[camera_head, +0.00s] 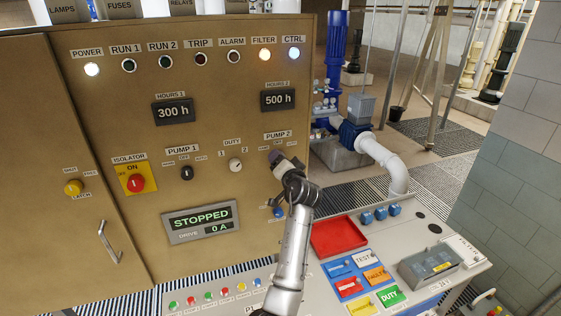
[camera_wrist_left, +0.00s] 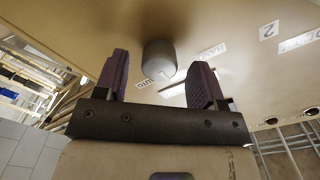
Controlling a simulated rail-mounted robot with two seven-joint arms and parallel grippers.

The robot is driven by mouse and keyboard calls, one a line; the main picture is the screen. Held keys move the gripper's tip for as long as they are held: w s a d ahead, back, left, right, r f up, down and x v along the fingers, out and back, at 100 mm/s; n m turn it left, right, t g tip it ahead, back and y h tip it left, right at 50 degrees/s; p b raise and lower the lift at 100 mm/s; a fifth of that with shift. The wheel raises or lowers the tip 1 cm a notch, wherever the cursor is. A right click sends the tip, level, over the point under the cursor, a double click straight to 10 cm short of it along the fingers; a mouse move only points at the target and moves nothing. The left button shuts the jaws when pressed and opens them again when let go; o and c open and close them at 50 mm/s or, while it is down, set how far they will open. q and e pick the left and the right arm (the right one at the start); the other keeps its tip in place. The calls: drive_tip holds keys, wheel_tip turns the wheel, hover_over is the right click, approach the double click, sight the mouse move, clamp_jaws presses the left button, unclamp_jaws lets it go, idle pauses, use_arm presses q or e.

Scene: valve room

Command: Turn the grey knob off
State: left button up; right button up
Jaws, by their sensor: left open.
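The grey knob (camera_wrist_left: 158,58) shows in the left wrist view, on the tan panel. It is just beyond and between my left gripper's two purple pads. A small white mark shows on its edge near the AUTO label (camera_wrist_left: 146,84). In the head view my left gripper (camera_head: 276,157) is at the panel just below the PUMP 2 label (camera_head: 277,135) and hides the knob there. The left gripper (camera_wrist_left: 160,82) is open, with gaps between the pads and the knob. I cannot tell how far the pads reach along its sides. My right gripper is not in view.
Nearby on the panel are a black PUMP 1 knob (camera_head: 187,173), a pale DUTY knob (camera_head: 235,165), a red isolator (camera_head: 136,183) and a blue knob (camera_head: 278,212). The display (camera_head: 201,220) reads STOPPED. A red tray (camera_head: 338,235) lies on the desk below.

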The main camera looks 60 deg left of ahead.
use_arm(q)
drive_tip(key=b+v, duration=0.3)
drive_tip(key=v, duration=0.9)
drive_tip(key=shift+b, duration=0.4)
drive_tip(key=shift+d, duration=0.15)
